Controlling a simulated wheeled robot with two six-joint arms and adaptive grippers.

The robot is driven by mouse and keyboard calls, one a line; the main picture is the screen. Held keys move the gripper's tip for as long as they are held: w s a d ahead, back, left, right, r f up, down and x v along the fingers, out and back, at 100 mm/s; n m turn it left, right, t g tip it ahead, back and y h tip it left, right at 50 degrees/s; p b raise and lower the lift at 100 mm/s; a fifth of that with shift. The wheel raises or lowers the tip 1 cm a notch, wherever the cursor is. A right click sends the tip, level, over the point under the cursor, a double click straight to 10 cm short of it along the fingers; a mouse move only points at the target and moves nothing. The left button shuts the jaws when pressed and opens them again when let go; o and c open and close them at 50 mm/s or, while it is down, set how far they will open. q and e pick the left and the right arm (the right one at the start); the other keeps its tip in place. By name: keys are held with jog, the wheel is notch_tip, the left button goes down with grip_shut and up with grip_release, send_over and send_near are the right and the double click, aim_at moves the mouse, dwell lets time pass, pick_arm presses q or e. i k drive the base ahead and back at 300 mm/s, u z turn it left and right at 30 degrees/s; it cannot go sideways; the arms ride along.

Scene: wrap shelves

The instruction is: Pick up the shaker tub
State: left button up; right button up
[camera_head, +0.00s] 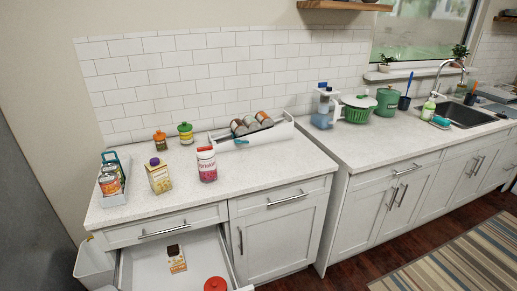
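Neither of my grippers is in view.
A caddy with cans (111,181) stands at the counter's left end. A white rack with cans (250,133) is at the back. Below, an open drawer (205,257) juts out, holding a box (177,259) and a red-lidded item (215,284). Counter around the tub is mostly clear.

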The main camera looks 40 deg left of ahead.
aim_at(207, 167)
jog(key=z, duration=0.05)
jog(key=i, duration=2.4)
jog(key=u, duration=1.75)
jog(key=i, duration=0.75)
jog(key=u, duration=0.95)
